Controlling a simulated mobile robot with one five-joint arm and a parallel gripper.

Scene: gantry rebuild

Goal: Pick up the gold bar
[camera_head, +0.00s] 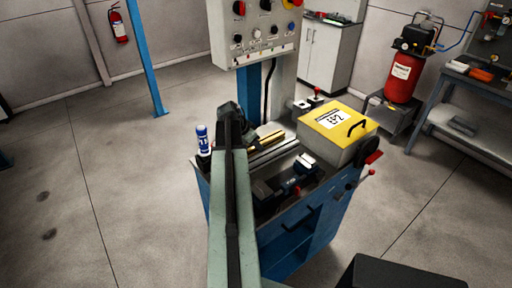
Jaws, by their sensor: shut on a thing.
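The gold bar (267,141) shows as a bright yellow strip lying slantwise just right of the end of my arm, over the top of the blue machine bench. Its left end meets the dark end of my arm, where my gripper (236,128) is. My gripper is shut on the gold bar. My own arm hides the fingertips and the left part of the bar. I cannot tell whether the bar still touches the surface under it.
A blue and white can (202,140) stands close left of my arm. A yellow-lidded box (338,123) is to the right, and a dark vise (280,188) is in front. A control panel (255,32) hangs behind. Open floor lies left.

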